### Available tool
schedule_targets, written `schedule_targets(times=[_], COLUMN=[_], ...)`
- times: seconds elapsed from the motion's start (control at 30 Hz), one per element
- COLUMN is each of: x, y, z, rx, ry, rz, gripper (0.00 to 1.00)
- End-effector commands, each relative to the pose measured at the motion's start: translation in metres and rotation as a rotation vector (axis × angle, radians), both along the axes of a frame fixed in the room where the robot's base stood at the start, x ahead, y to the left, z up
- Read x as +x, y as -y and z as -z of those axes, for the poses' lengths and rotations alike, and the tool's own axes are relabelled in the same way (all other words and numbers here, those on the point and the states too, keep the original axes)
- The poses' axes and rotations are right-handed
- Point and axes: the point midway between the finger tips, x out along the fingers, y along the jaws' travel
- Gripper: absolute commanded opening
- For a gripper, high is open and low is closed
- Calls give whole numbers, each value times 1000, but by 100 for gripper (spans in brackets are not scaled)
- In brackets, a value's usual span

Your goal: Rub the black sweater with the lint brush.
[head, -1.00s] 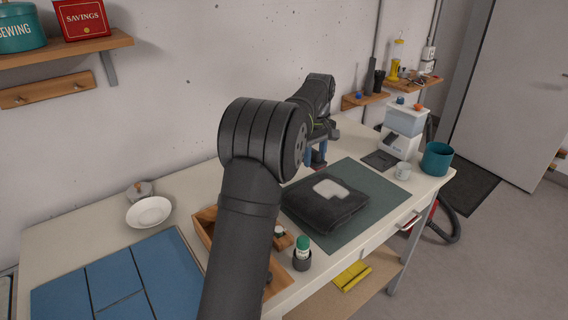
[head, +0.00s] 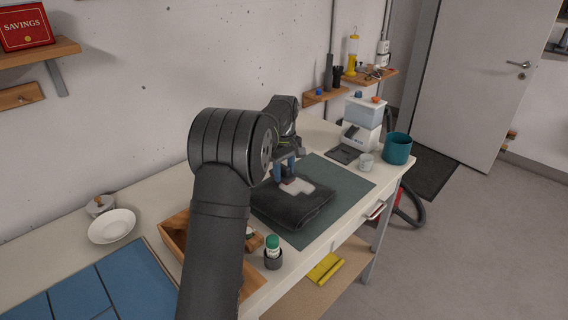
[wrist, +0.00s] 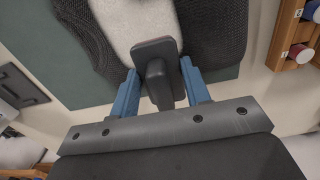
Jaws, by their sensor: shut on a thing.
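The black sweater (head: 296,213) lies folded on a green mat (head: 338,188), with a whitish patch (head: 302,187) on top. In the wrist view, the sweater (wrist: 218,36) and its patch (wrist: 124,22) fill the upper part. My gripper (head: 284,172) is over the sweater's far side, at the patch's edge. Its blue fingers (wrist: 160,82) are shut on the dark handle of the lint brush (wrist: 156,52). The brush's dark back faces the wrist camera and hides its underside. I cannot tell whether it touches the cloth.
A white mug (head: 366,162), teal pot (head: 397,149) and white appliance (head: 361,136) stand at the right. The mat's right part is bare.

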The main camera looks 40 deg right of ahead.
Motion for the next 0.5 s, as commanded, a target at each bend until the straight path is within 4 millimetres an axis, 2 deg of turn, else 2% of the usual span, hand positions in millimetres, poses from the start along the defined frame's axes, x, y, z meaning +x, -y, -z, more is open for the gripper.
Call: schedule_targets(times=[0.1, 0.17, 0.5], x=[-1, -8, -39], y=[0, 1, 3], z=[18, 16, 18], rx=[2, 0, 1], ry=[-2, 0, -1], rz=[0, 2, 1], gripper=[25, 22, 22])
